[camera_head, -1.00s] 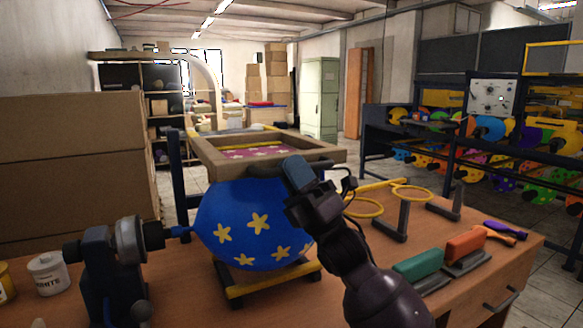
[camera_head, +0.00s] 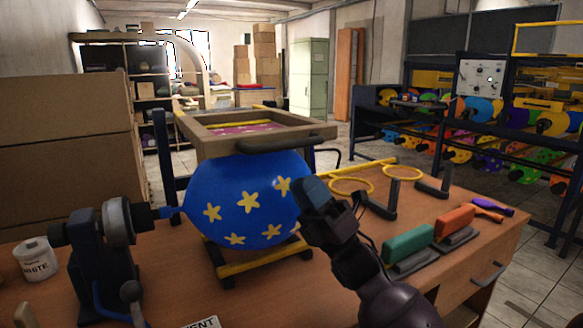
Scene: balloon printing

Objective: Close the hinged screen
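The hinged screen is a wooden frame (camera_head: 190,125) with a red patterned mesh (camera_head: 240,128). It lies about level over the top of a blue balloon (camera_head: 240,195) with yellow stars. A dark handle bar (camera_head: 285,144) runs along its front edge. The balloon sits above a yellow-and-black cradle (camera_head: 258,264), its left end at a clamp-like machine (camera_head: 118,220). My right gripper (camera_head: 311,190) appears below the handle, at the balloon's right side, apart from the handle in the picture. Its fingers overlap, so their opening is unclear. My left gripper is not in view.
Yellow rings (camera_head: 403,172) on dark stands are right of my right gripper. Green (camera_head: 408,243) and orange (camera_head: 455,221) blocks lie on the wooden table at the right. A white paint can (camera_head: 36,258) stands at the left. Large cardboard boxes (camera_head: 65,150) are behind it.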

